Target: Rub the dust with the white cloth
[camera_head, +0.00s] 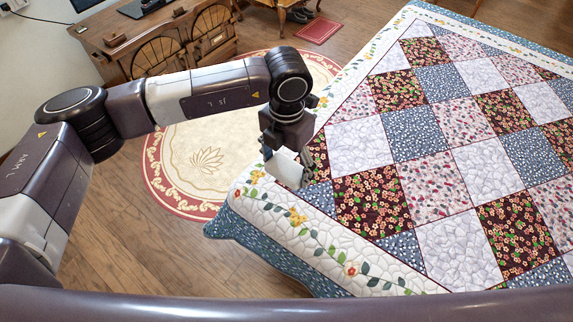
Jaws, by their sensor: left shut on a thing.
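My left gripper (288,165) reaches in from the left and points down over the near left corner of the quilted bed. It is shut on the white cloth (285,167), a small pale piece between its fingers. The cloth is close above or touching the quilt; I cannot tell which. I cannot make out any dust in this view. My right gripper is not in view.
The patchwork quilt (459,252) covers the bed at the right. A round cream and red rug (190,180) lies on the wooden floor (150,250). A carved wooden desk (150,45) stands at the upper left. A small red mat (319,30) lies at the back.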

